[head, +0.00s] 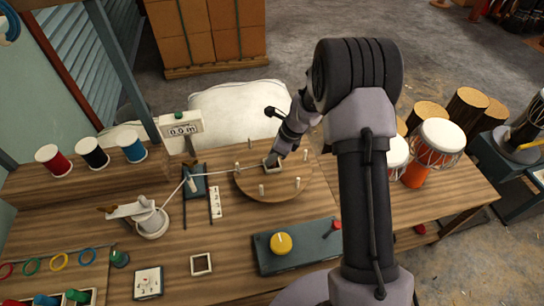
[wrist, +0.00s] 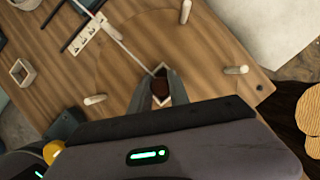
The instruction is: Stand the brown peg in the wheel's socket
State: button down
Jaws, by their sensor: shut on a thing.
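The wheel (head: 262,190) is a round wooden disc on the bench with several short pale pegs standing around it. Its socket (head: 271,163) is a small pale square frame near the wheel's middle. My gripper (head: 277,156) is right at the socket, pointing down. In the wrist view my gripper (wrist: 160,94) is shut on the brown peg (wrist: 160,87), whose dark end shows between the fingers. The socket's pale rim (wrist: 160,68) shows just around and behind the peg. The fingers hide most of both, so I cannot tell how deep the peg sits.
A white string runs across the wheel from a winder (head: 150,220) at left. An empty square frame (head: 201,264) and a blue-grey box with a yellow knob (head: 281,243) stand in front. Thread spools (head: 92,153) stand at back left, drums (head: 435,150) at right.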

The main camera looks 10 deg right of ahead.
jog(key=shift+f, duration=0.15)
jog(key=c, duration=1.2)
grip_release()
jog(key=shift+c, duration=0.2)
